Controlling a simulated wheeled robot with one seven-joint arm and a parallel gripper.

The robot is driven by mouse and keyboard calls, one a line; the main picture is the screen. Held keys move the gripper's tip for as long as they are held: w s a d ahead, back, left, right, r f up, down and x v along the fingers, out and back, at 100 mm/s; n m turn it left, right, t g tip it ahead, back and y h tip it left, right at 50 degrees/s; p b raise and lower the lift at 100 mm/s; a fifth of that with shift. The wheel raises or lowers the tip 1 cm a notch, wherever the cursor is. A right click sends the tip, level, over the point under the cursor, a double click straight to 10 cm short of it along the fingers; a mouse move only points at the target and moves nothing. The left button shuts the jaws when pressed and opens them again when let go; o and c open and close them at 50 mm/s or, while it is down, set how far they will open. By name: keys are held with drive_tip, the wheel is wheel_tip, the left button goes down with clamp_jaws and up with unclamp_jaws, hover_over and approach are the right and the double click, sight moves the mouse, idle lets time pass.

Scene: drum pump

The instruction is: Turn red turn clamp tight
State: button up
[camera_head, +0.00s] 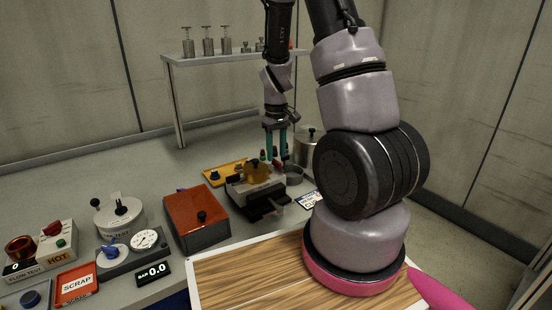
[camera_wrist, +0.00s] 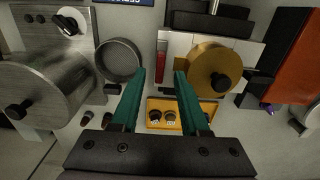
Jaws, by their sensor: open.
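The red turn clamp (camera_wrist: 161,62) is a narrow red bar on the pale face of a fixture (camera_wrist: 182,40), left of a gold round part (camera_wrist: 212,68) with a black knob. In the wrist view it lies lengthwise, pointing away from me. My gripper (camera_wrist: 159,76) is open, its teal fingers on either side of the clamp's line with nothing held between them. I cannot tell whether the fingertips touch the clamp. In the head view my gripper (camera_head: 276,154) points down at the back right of the fixture (camera_head: 268,191), beside the gold part (camera_head: 257,171).
A yellow tray (camera_head: 213,179) with small dark-topped parts sits behind the fixture. A grey ring-shaped cup (camera_wrist: 119,60) and a metal cylinder (camera_wrist: 47,87) stand close to the gripper. An orange-red box (camera_head: 196,221) stands left of the fixture, and a shelf (camera_head: 225,57) is behind.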

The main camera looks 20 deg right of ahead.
sight(278, 166)
drive_tip(key=shift+f, duration=1.25)
clamp_jaws()
